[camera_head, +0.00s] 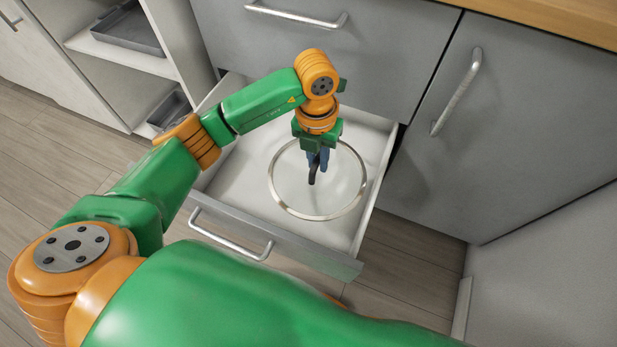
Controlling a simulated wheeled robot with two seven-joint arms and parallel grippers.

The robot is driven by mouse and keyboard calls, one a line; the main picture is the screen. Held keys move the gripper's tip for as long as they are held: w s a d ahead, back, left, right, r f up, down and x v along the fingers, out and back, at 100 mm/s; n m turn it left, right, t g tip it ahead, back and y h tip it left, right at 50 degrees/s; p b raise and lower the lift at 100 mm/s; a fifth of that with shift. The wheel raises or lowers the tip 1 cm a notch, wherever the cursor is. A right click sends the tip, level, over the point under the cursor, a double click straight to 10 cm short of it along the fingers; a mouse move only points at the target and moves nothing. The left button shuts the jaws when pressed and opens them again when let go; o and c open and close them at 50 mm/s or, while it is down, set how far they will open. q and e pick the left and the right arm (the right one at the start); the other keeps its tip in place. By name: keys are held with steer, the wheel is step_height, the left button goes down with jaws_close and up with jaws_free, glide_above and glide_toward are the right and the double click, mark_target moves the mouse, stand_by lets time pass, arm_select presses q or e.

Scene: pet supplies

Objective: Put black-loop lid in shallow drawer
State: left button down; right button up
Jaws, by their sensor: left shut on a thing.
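The black-loop lid (336,195) is a clear round disc with a metal rim and a small black loop handle (312,175) near its middle. It shows inside the outline of the open shallow drawer (237,188), which has a white inside and a grey front. I cannot tell whether the lid touches the drawer floor or hangs just above it. My left gripper (317,164) points down over the lid and is shut on its black loop. The arm hides part of the drawer's left side. My right gripper is not in view.
A closed grey drawer front (318,50) with a bar handle is above the open drawer. A closed grey cabinet door (500,130) is at the right. Open shelves with a dark tray (126,30) are at the left. The open drawer's handle (230,240) sticks out in front.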

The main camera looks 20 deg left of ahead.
mark_target(317, 183)
arm_select(q)
step_height(317, 183, down, 5)
steer(key=shift+r+b, duration=0.1)
steer(key=shift+b, duration=0.3)
step_height(317, 183, down, 5)
steer(key=shift+f+b, duration=0.15)
steer(key=shift+b, duration=0.45)
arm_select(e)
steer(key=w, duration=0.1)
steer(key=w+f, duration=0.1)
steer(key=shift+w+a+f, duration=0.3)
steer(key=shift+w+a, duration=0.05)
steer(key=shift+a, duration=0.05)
arm_select(q)
steer(key=shift+f, duration=0.1)
steer(key=c, duration=0.8)
jaws_free()
steer(key=shift+c, duration=0.2)
